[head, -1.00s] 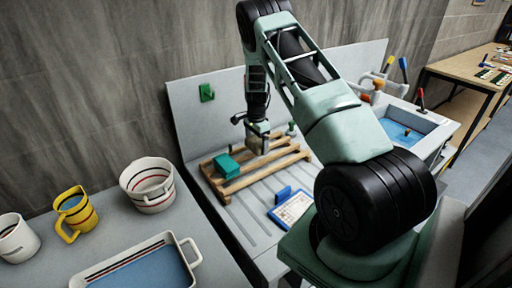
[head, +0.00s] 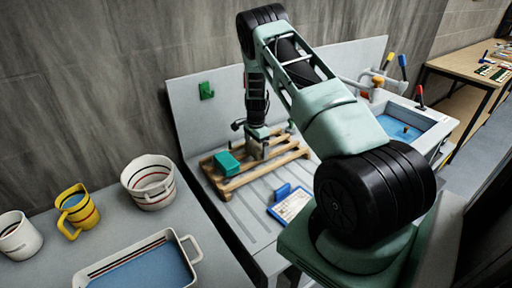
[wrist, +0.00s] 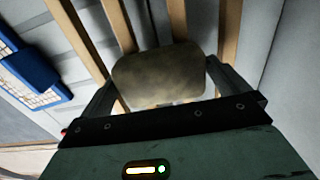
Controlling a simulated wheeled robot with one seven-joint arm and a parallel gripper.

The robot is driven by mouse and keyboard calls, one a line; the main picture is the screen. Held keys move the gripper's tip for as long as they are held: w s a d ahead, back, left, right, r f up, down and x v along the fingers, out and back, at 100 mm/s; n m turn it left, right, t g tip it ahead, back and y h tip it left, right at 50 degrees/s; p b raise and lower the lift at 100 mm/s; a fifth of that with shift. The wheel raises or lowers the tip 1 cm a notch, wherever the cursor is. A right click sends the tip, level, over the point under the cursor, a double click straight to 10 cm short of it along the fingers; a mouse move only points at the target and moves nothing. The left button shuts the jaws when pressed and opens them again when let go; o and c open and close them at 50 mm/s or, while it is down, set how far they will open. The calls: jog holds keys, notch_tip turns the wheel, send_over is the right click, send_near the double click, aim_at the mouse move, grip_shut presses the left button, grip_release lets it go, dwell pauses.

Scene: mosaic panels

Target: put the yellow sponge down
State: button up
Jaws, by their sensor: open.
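The yellow sponge, a dull brownish-yellow block (wrist: 158,75) in the wrist view, lies between the two fingers of my gripper (wrist: 162,88). The jaws are open around it. Wooden slats of the rack show beyond and beside the sponge. In the head view, my gripper (head: 257,150) is low over the wooden rack (head: 284,158), near its back middle. There the sponge is hard to make out behind the fingers. I cannot tell for sure whether its underside rests fully on the slats.
A teal block (head: 226,163) sits on the rack left of my gripper. A blue-clipped board (head: 290,205) lies in front. A striped bowl (head: 149,185), yellow mug (head: 76,211), white mug (head: 17,236) and tray (head: 188,241) stand left. A sink (head: 408,126) is at right.

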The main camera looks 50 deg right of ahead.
aim_at(256, 145)
notch_tip(256, 145, up, 11)
jog(key=b, duration=0.4)
jog(key=s+a+r+n+y, duration=0.1)
jog(key=a+r+n, duration=0.25)
jog(key=a, duration=0.75)
jog(key=s+a+r+n, duration=0.25)
jog(key=a+n, duration=0.25)
jog(key=a, duration=0.6)
jog(key=a+r+n+y, duration=0.1)
jog(key=a+r+n, duration=0.3)
jog(key=a, duration=0.7)
jog(key=s+a+r+n, duration=0.3)
jog(key=s+a+n, duration=0.4)
jog(key=s+a, duration=0.45)
jog(key=s+a+n+h, duration=0.1)
jog(key=s+a+n, duration=0.3)
jog(key=s+n, duration=0.5)
jog(key=s, duration=0.6)
jog(key=shift+s+a+r, duration=0.2)
jog(key=shift+s, duration=0.15)
notch_tip(256, 145, down, 8)
jog(key=b, duration=0.7)
jog(key=shift+r+b, duration=0.15)
jog(key=shift+b, duration=0.25)
